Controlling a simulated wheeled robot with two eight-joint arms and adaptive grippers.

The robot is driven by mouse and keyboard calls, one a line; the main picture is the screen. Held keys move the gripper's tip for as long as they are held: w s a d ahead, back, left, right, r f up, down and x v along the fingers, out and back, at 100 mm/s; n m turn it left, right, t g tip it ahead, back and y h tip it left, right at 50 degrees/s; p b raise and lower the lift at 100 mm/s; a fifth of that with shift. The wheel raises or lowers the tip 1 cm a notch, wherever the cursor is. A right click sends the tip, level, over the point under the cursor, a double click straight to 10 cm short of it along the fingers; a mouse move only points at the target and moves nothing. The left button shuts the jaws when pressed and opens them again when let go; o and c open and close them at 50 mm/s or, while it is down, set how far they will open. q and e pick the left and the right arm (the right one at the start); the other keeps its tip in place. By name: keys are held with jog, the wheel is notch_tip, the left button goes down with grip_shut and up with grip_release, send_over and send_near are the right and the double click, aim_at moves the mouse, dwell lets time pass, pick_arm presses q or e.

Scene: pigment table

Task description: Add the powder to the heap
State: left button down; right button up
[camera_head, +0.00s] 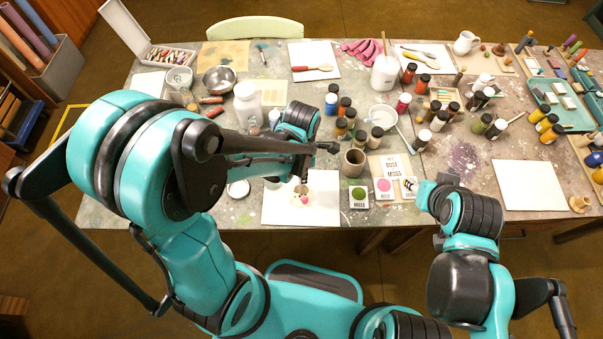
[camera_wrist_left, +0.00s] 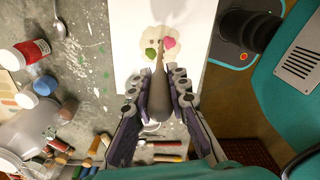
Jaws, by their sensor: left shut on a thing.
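My left gripper (camera_wrist_left: 157,90) is shut on a grey tapered tool (camera_wrist_left: 157,112), thick at the near end and thin toward its tip. The tip points at a cream, round-edged patch (camera_wrist_left: 146,33) on a white sheet (camera_wrist_left: 128,70). A green dab (camera_wrist_left: 150,54) and a pink dab (camera_wrist_left: 170,44) lie there, either side of the tip. I cannot tell whether the tip touches or carries powder. In the head view, my left gripper (camera_head: 300,180) is above this sheet (camera_head: 272,205). Labelled squares with green powder (camera_head: 358,193) and pink powder (camera_head: 384,186) are to the right. My right gripper's fingers are unclear (camera_head: 436,184).
A brown cup (camera_head: 354,162), a white bowl (camera_head: 383,117) and several dark jars (camera_head: 345,104) crowd the area behind and right. A white bottle (camera_head: 247,104) and a metal bowl (camera_head: 219,79) stand left. A blank white sheet (camera_head: 528,187) lies far right.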

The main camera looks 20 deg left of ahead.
pick_arm(q)
jog(key=shift+r+p, duration=1.8)
jog(key=shift+r, duration=0.7)
